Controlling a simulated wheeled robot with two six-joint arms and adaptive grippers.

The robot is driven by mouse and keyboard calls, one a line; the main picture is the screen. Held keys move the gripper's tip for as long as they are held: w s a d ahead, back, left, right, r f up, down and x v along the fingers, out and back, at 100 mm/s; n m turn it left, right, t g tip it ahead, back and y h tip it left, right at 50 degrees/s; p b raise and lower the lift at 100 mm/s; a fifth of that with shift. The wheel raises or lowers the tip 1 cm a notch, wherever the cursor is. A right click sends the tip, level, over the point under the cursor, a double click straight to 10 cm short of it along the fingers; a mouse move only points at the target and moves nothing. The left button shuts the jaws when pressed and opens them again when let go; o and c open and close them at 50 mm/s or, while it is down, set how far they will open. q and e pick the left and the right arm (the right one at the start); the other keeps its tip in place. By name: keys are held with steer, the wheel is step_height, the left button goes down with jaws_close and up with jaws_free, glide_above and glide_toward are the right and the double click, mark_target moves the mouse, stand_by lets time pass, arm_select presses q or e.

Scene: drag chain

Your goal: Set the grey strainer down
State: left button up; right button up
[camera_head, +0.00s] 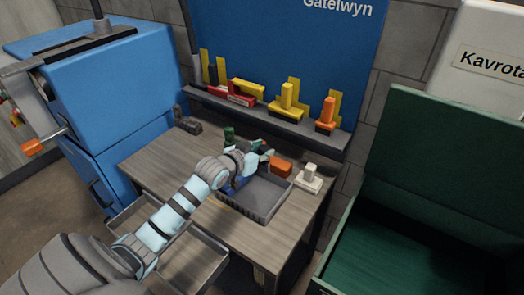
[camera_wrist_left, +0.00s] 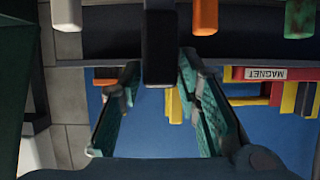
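I cannot clearly make out a strainer. A dark grey block with a short upright part (camera_head: 187,123) stands at the back left of the table. My left gripper (camera_head: 259,157) is over the grey tray, near its back edge. In the left wrist view, which is upside down, its two green-padded fingers stand wide apart. A dark upright shape (camera_wrist_left: 158,40) shows between and beyond the fingertips; I cannot tell what it is or whether it touches them. My right gripper is not in view.
The grey tray (camera_head: 279,204) lies on the wooden table (camera_head: 165,162). An orange block (camera_head: 281,167), a white block (camera_head: 309,178) and a green piece (camera_head: 228,134) are around the gripper. A shelf with coloured pieces runs behind (camera_head: 275,119). A drawer stands open in front (camera_head: 200,265).

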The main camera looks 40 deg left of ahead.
arm_select(q)
steer(key=shift+o, duration=0.7)
steer(key=shift+r, duration=0.1)
steer(key=shift+s+r, duration=0.1)
steer(key=shift+s, duration=0.1)
steer(key=p+v, duration=0.3)
steer(key=v, duration=0.8)
steer(key=shift+s+r+p, duration=0.15)
steer(key=shift+s+p, duration=0.15)
steer(key=shift+p, duration=0.05)
